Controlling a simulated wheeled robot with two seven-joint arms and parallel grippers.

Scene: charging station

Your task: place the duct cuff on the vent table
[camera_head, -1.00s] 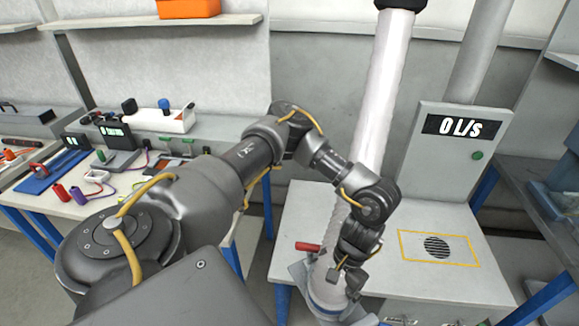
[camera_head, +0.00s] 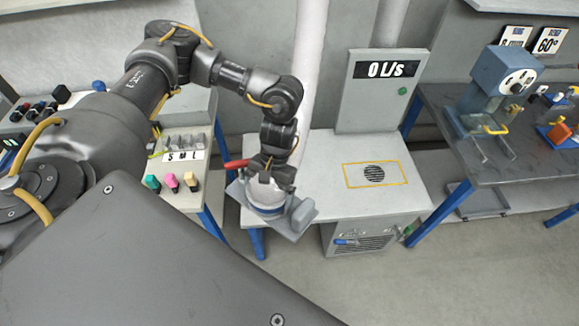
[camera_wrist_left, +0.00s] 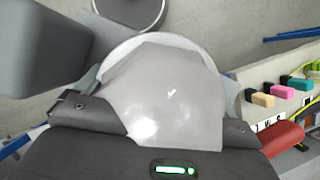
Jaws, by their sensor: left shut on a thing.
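The duct cuff (camera_head: 264,203) is the pale, collared lower end of a tall white duct, with a blue band, a grey plate around its foot and a red handle at its left. My left gripper (camera_head: 272,178) is shut on it from above and partly hides it. In the left wrist view the cuff's pale body (camera_wrist_left: 165,95) fills the space between the fingers. The vent table (camera_head: 318,160) is light grey. My right gripper is out of view.
A panel reading 0 L/s (camera_head: 384,70) stands at the table's back. The tabletop around the grille is clear. A left bench holds coloured blocks (camera_head: 171,182); a dark right bench holds a blue machine (camera_head: 502,75). The duct rises behind my arm.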

